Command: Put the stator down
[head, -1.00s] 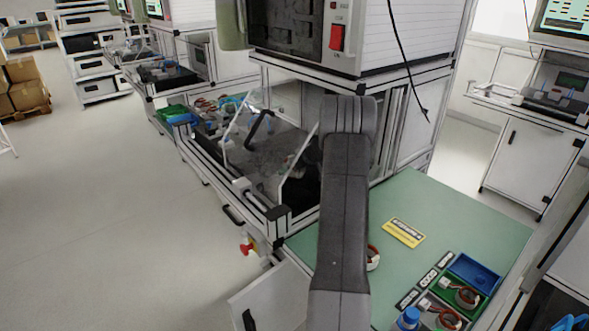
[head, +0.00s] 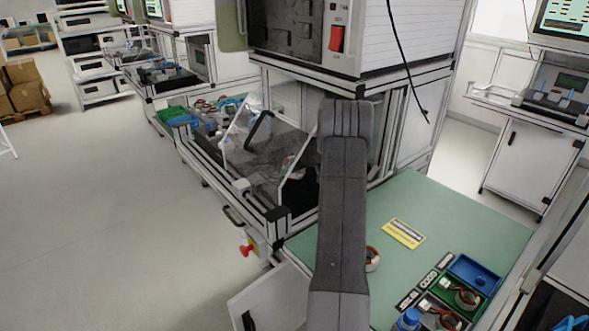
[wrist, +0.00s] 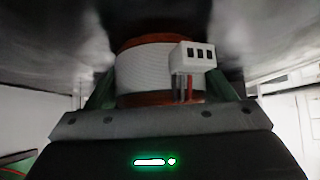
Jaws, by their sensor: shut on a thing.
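In the wrist view a stator (wrist: 145,72) with a white winding, copper-coloured bands and a white three-slot connector (wrist: 193,55) sits between the fingers of my gripper (wrist: 162,88). The gripper is shut on it. A dark, blurred surface fills the top of that view and hides the stator's upper part. In the head view my arm reaches up and over towards the test bench (head: 262,205), and the arm hides the gripper and the held stator. Whether the stator touches anything below cannot be told.
A clear cover (head: 240,130) with a black handle stands raised at the bench. On the green table (head: 440,215) are a yellow label (head: 403,233), a blue tray (head: 474,272) and a stator in a green tray (head: 462,298). Another stator (head: 373,259) is partly behind my arm.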

